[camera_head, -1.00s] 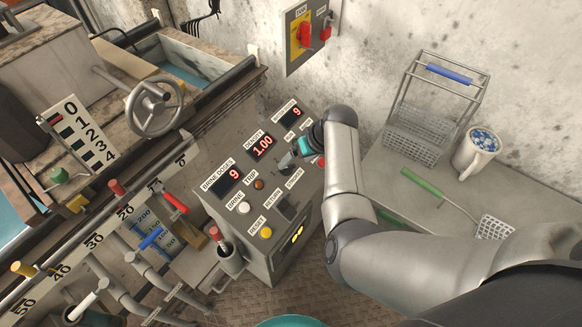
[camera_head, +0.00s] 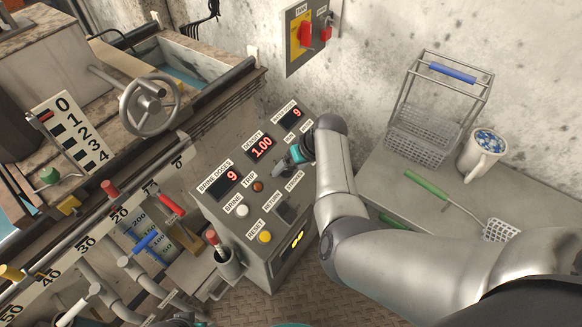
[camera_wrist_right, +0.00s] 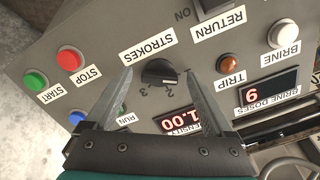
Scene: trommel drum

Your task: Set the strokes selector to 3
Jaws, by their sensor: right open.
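The strokes selector (camera_wrist_right: 160,73) is a black knob on the grey control panel, under the STROKES label in the right wrist view. That view is upside down; the digits 3 and 2 are printed beside the knob, and its pale mark seems to face the 2. My right gripper (camera_wrist_right: 158,71) is open, with one finger on each side of the knob. I cannot tell whether the fingers touch it. In the head view my right gripper (camera_head: 289,159) is over the panel and hides the selector. My left gripper's fingers do not show.
Around the selector are a red STOP button (camera_wrist_right: 70,58), a green START button (camera_wrist_right: 36,79), the amber TRIP lamp (camera_wrist_right: 229,62) and the density display (camera_wrist_right: 180,120). A side table at right holds a wire basket (camera_head: 424,133) and a mug (camera_head: 482,153).

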